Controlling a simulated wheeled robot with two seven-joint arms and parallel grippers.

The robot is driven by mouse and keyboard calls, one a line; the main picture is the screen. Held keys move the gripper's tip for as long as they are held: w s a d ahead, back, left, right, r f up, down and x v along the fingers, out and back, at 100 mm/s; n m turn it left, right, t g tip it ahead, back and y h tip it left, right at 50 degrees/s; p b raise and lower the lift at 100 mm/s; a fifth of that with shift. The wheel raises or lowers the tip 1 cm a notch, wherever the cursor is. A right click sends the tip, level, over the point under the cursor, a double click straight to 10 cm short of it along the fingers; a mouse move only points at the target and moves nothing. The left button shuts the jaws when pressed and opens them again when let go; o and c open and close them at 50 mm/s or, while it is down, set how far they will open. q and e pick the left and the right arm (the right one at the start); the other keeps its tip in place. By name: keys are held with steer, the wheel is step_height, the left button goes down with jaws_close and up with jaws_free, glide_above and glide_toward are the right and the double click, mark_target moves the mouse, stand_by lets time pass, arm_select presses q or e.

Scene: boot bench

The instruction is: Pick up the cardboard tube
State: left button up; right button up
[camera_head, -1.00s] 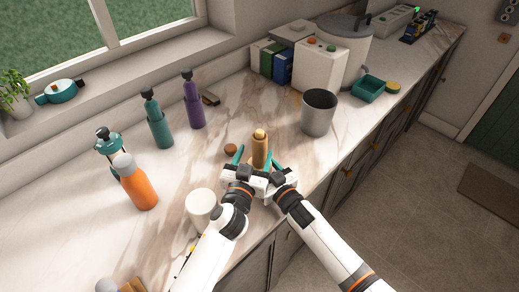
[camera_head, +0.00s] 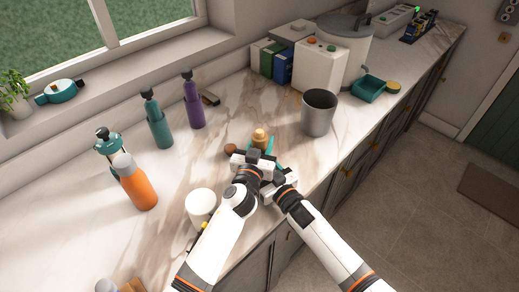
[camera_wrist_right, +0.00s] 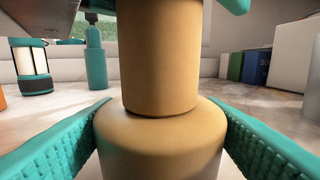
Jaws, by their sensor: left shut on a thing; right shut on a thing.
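The tan cardboard tube (camera_head: 260,138) stands upright on the marble counter, its top showing just beyond my left gripper. In the right wrist view the tube (camera_wrist_right: 158,60) has a narrower upper part above a wider, rounded lower part. My left gripper (camera_head: 260,149) is shut on the tube's upper part; its teal fingertips show beside it, and its body hides the lower tube in the head view. My right gripper (camera_wrist_right: 160,125) is shut on the wide lower part, with one teal ribbed finger on each side. The tube's bottom is hidden.
A small brown round object (camera_head: 230,149) lies left of the tube. A grey bin (camera_head: 319,113) stands behind right, and a white cylinder (camera_head: 200,205) is near my left arm. An orange bottle (camera_head: 138,185) and teal and purple bottles (camera_head: 193,103) stand left. The counter's front edge is close on the right.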

arm_select(q)
steer(key=shift+r, duration=0.1)
step_height(320, 180, up, 18)
stand_by(0.5)
arm_select(e)
steer(key=o, duration=1.2)
steer(key=shift+s+d, duration=0.1)
